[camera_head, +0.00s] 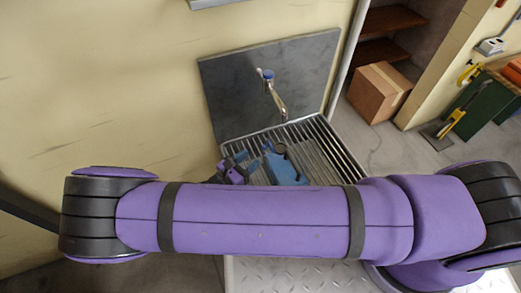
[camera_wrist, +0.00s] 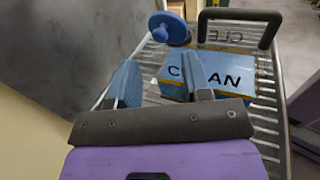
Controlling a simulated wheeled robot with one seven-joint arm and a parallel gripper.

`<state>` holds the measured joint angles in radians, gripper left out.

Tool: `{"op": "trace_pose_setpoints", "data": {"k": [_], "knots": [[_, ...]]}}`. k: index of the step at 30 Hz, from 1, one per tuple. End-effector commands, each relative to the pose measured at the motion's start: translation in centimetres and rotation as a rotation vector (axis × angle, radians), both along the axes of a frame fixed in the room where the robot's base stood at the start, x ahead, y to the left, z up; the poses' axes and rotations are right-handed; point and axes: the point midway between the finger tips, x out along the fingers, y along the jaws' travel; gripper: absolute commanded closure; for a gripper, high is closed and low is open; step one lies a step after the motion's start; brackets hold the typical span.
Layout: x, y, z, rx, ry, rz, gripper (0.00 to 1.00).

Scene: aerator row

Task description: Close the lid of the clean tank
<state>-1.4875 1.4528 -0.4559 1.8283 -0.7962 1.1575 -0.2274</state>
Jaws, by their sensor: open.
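The clean tank (camera_head: 284,170) is a blue box on the slatted metal rack, partly hidden behind my arm in the head view.
A metal tap with a blue cap (camera_head: 268,76) rises behind the tank, before a dark back panel (camera_head: 235,85). The rack (camera_head: 335,150) has bare slats right of the tank. A cardboard box (camera_head: 380,92) stands on the floor to the right.

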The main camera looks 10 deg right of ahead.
Motion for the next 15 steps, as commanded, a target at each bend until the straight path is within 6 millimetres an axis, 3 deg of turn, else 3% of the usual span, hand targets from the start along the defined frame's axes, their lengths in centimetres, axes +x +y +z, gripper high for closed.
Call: {"op": "trace_pose_setpoints", "data": {"k": [6, 15], "knots": [[2.2, -2.8, 0.0, 0.0, -0.001, -0.001, 0.55], [3.4, -4.2, 0.1, 0.001, -0.001, -0.001, 0.55]]}}
